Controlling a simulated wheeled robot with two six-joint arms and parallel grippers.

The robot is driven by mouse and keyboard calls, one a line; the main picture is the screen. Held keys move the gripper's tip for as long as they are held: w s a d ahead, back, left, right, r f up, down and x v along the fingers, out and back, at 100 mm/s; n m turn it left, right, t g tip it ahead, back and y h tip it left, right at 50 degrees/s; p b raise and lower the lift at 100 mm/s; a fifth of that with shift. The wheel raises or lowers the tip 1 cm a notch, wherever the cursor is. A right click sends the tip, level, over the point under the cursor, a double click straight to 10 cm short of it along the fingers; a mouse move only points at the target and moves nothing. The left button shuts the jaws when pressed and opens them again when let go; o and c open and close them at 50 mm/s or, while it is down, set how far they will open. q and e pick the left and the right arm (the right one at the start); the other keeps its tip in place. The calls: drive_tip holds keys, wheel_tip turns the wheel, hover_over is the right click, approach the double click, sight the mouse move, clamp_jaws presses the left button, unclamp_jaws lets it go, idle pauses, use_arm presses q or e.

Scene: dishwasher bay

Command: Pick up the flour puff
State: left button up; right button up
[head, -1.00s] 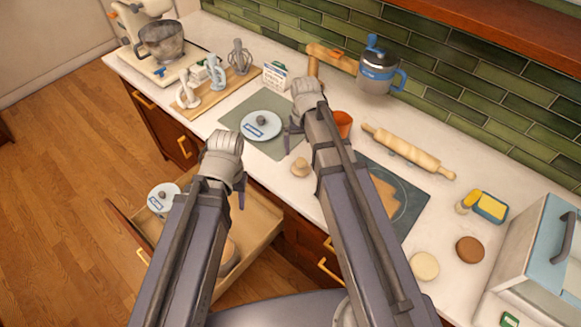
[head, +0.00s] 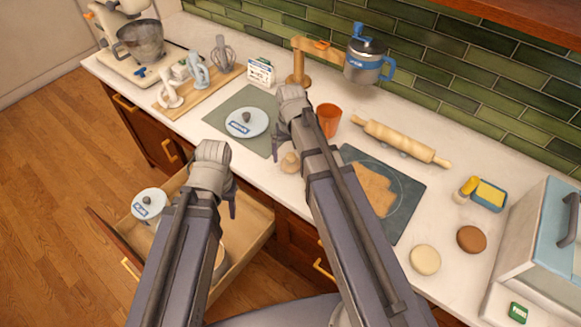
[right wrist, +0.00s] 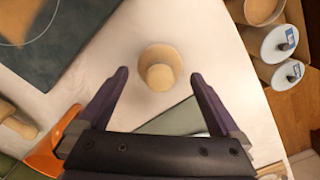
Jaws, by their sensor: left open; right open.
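The flour puff (head: 290,162) is a small tan round pad with a knob on top. It sits on the white counter near its front edge, between the green mat and the dark pastry board. In the right wrist view the puff (right wrist: 160,62) lies ahead of and between the spread fingers, touching neither. My left gripper (head: 226,198) is open and empty over the open drawer.
An orange cup (head: 328,120) stands just right of my right gripper. The pastry board (head: 408,202) bears dough, with a rolling pin (head: 400,141) behind. The open drawer (head: 258,222) holds another lidded container (head: 149,204).

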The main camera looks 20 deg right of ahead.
sight(291, 155)
wheel_tip(291, 155, down, 2)
drive_tip(key=shift+f+b, duration=0.15)
drive_tip(key=shift+b, duration=0.45)
use_arm(q)
wheel_tip(291, 155, down, 2)
use_arm(e)
drive_tip(key=c, duration=1.3)
drive_tip(key=shift+c, duration=0.2)
use_arm(q)
drive_tip(key=shift+r, duration=0.1)
use_arm(e)
drive_tip(key=shift+r, duration=0.25)
wheel_tip(291, 155, up, 10)
drive_tip(key=p, duration=1)
use_arm(q)
wheel_tip(291, 155, up, 10)
use_arm(e)
drive_tip(key=shift+f, duration=0.1)
